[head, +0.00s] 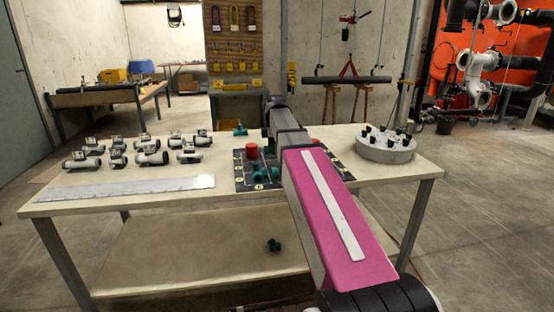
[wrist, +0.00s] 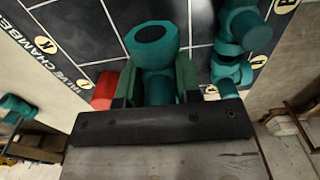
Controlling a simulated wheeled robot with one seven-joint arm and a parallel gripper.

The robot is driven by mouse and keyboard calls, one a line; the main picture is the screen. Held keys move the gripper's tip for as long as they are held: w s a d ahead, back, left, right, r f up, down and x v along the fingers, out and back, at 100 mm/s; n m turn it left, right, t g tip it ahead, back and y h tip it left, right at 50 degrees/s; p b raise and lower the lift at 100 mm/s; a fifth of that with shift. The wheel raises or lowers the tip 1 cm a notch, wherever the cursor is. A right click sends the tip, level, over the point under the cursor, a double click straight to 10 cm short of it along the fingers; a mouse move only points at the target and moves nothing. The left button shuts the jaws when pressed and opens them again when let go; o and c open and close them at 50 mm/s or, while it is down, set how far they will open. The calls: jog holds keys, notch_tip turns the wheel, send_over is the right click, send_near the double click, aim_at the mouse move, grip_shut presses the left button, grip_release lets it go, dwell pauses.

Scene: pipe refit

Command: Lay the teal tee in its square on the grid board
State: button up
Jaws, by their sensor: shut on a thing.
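My gripper (wrist: 155,85) is shut on a teal fitting, which I take to be the teal tee (wrist: 151,42), in the wrist view. Its wide open collar points away from the jaws, over the dark grid board (wrist: 85,40). I cannot tell whether the tee touches the board. In the head view my arm hides the gripper and the held tee. The board (head: 242,184) lies on the table there, partly hidden by my arm. Other teal fittings (wrist: 243,35) lie on the board right of my gripper; they also show in the head view (head: 266,174).
A red piece (wrist: 104,90) is close left of my gripper. Several grey valves (head: 150,157) and a pale strip (head: 130,188) lie on the table's left. A round grey stand (head: 385,154) is at the right. One teal fitting (head: 273,245) lies on the lower shelf.

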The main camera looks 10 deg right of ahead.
aim_at(277, 165)
jog(key=shift+w+d+f, duration=0.45)
jog(key=shift+d+f, duration=0.15)
jog(key=shift+d, duration=0.2)
jog(key=shift+f, duration=1.9)
jog(key=o, duration=0.9)
jog(key=shift+f, duration=0.15)
notch_tip(277, 165, up, 12)
jog(key=shift+r, duration=0.15)
